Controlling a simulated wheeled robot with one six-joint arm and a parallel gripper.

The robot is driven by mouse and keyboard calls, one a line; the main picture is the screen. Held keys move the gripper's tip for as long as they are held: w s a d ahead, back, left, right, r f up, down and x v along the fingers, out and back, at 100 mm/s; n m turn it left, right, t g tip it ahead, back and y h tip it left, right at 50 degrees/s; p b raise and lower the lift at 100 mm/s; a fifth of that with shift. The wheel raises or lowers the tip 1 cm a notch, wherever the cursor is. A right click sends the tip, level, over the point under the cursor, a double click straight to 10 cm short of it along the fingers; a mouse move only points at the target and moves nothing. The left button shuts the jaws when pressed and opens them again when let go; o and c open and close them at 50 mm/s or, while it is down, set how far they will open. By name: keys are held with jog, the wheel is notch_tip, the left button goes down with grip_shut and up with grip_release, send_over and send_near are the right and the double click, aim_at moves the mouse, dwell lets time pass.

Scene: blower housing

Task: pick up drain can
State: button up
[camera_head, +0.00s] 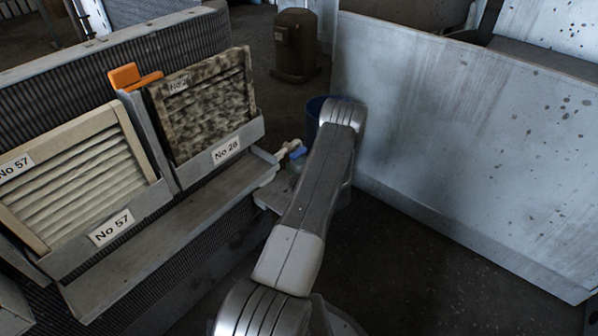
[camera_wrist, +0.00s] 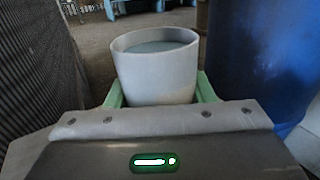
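The drain can appears to be the pale, open-topped cylinder (camera_wrist: 155,78) in the middle of the wrist view. It stands upright, with a grey surface inside just below its rim. The two green fingers of my gripper (camera_wrist: 160,88) are on either side of it, close to its wall. I cannot tell whether they press on it. Its bottom is hidden behind my gripper's body. In the head view my own arm hides the gripper and I cannot make out the can.
A blue barrel (camera_wrist: 262,65) stands close on the right. A ribbed panel (camera_wrist: 35,70) is close on the left. In the head view, a filter rack (camera_head: 165,235) lies left of my arm and a large grey panel (camera_head: 450,130) right. A brown canister (camera_head: 296,48) stands behind.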

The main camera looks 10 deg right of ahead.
jog(key=c, duration=0.3)
jog(key=shift+r, duration=0.1)
jog(key=shift+c, duration=0.2)
